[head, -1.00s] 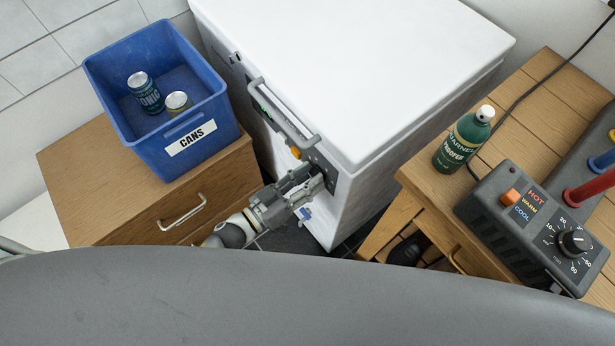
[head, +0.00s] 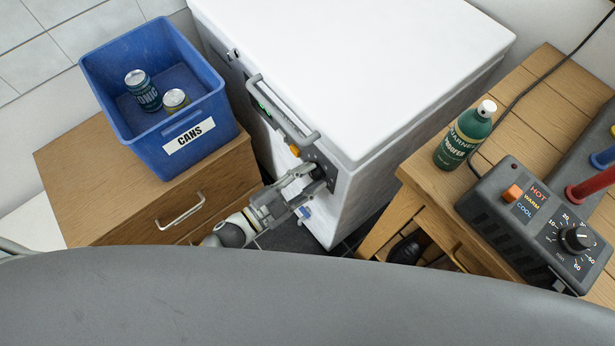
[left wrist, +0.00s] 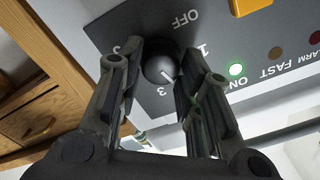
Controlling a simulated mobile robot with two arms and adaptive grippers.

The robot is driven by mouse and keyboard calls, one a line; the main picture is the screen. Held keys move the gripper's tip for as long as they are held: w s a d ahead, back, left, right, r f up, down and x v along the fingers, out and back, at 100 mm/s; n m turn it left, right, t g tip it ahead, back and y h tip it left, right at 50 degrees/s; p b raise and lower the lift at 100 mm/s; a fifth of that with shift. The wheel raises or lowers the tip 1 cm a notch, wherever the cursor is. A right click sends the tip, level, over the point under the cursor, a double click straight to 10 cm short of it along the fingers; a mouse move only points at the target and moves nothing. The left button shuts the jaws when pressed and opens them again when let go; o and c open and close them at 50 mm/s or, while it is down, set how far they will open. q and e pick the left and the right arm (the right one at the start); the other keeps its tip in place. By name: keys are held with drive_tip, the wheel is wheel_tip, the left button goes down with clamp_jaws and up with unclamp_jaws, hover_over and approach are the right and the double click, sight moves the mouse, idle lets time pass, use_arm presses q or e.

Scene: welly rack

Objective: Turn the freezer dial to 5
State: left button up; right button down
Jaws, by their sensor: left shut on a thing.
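The white chest freezer (head: 350,70) has a grey control panel on its front, below the handle. The dark round dial (left wrist: 160,62) is on this panel in the left wrist view. Its white pointer line faces between the 3 and the 1. OFF is printed above it, and the mark at its left is partly hidden by a finger. My left gripper (head: 313,177) is at the panel, shut on the dial with one finger on each side. The gripper hides most of the dial in the head view. My right gripper is not in view.
A grey handle (head: 280,112) runs above the panel. A blue cans box (head: 215,105) stands on a wooden cabinet (head: 100,200) at left. A wooden bench (head: 530,85) at right carries a green bottle (head: 463,135) and a grey heater unit (head: 520,225).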

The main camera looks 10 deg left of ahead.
use_arm(q)
drive_tip(key=m+b, duration=0.1)
drive_tip(key=m, duration=0.5)
drive_tip(key=shift+s+f, duration=0.1)
drive_tip(key=shift+f, duration=0.05)
drive_tip(key=shift+m+b, duration=0.3)
drive_tip(key=o, duration=1)
drive_tip(key=shift+o, duration=0.2)
drive_tip(key=v, duration=1.2)
